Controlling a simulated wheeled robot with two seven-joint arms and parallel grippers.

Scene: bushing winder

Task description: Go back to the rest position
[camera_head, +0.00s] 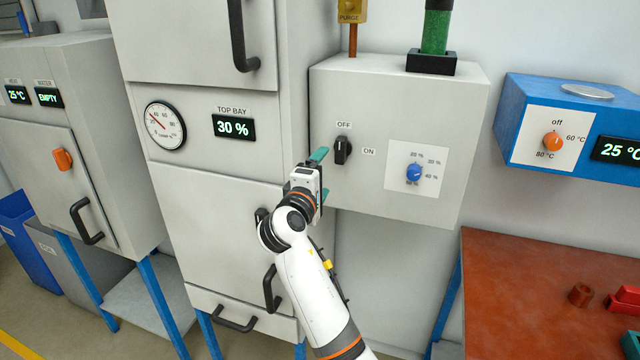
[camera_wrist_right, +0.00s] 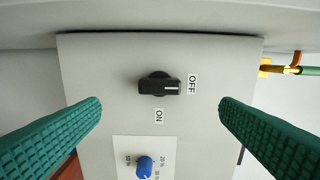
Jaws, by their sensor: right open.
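My right gripper (camera_head: 321,174) is in front of the grey control box, just left of its black OFF/ON knob (camera_head: 342,150) in the head view. In the right wrist view its two teal fingers are spread wide (camera_wrist_right: 160,108) with nothing between them gripped. The black knob (camera_wrist_right: 160,86) shows beyond the fingers, apart from them, with its white mark towards OFF. A blue dial (camera_head: 413,174) with percent marks is on the same box; it also shows in the wrist view (camera_wrist_right: 144,167). My left gripper is not in view.
A tall grey cabinet (camera_head: 215,170) with black handles and a 30 % display stands behind my right arm. The grey control box (camera_head: 400,110) is close ahead. At right are a blue heater box (camera_head: 570,90) and a red-brown table (camera_head: 540,270) with small parts.

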